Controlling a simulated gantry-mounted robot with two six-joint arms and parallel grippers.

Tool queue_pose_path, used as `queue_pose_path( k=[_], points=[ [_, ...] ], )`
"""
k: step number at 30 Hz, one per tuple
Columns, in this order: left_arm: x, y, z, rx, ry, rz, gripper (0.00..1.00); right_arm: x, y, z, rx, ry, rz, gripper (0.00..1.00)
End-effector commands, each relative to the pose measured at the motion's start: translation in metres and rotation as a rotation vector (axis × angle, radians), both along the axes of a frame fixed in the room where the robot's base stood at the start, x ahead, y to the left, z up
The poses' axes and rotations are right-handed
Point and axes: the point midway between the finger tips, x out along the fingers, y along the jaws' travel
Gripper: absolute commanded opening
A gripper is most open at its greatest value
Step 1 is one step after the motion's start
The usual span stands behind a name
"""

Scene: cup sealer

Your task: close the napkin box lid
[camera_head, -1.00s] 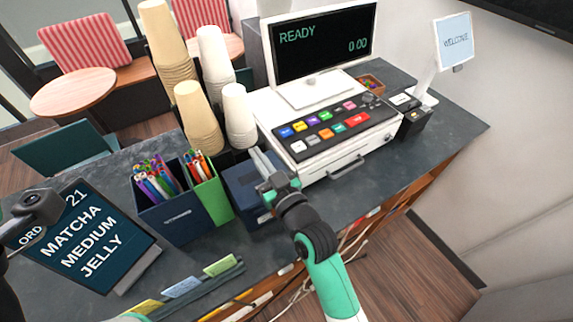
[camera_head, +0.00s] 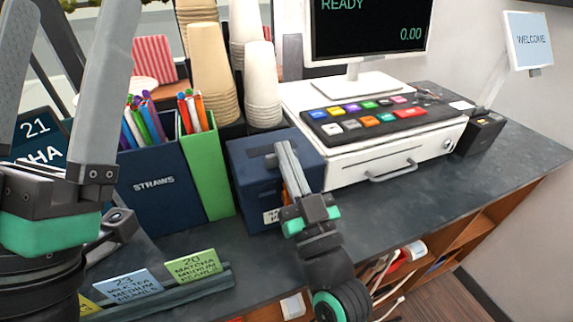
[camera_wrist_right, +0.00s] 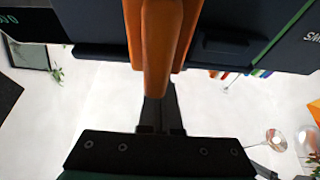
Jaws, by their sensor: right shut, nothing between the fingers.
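The napkin box (camera_head: 250,185) is a dark blue box in the middle of the head view, with a partly hidden white label on its front. Its lid (camera_head: 300,141) looks flat across the top; I cannot tell whether a small gap remains. My right gripper (camera_head: 282,148) is shut and empty, its fingertips at the box's top front, overlapping the lid in view; contact is unclear. In the right wrist view dark blue box surfaces (camera_wrist_right: 235,25) lie beyond orange-brown strips along the fingers. My left gripper (camera_head: 70,15) is open and empty in the left foreground.
A blue straw box (camera_head: 165,200) and a green holder (camera_head: 207,175) stand left of the napkin box. Stacked cups (camera_head: 262,85) rise behind it. The cash register (camera_head: 400,155) is on the right. A card rail (camera_head: 165,300) lies in front. Clear counter (camera_head: 400,205) extends right.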

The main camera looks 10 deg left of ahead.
Motion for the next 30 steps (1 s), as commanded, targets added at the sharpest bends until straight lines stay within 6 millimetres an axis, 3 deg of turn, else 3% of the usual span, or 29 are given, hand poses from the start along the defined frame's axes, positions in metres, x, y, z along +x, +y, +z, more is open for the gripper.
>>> queue_pose_path(
  k=[6, 23, 30],
  points=[
    [0.000, 0.000, -0.013, 0.000, 0.000, 0.000, 1.00, -0.001, -0.001, -0.010, 0.000, 0.000, 0.000, 0.00],
    [0.000, 0.000, -0.014, 0.000, 0.000, 0.000, 1.00, 0.000, 0.000, -0.017, -0.008, 0.013, 0.000, 0.00],
    [0.000, 0.000, -0.005, 0.000, 0.000, 0.000, 1.00, -0.023, -0.015, -0.028, -0.007, 0.013, -0.002, 0.00]
  ],
)
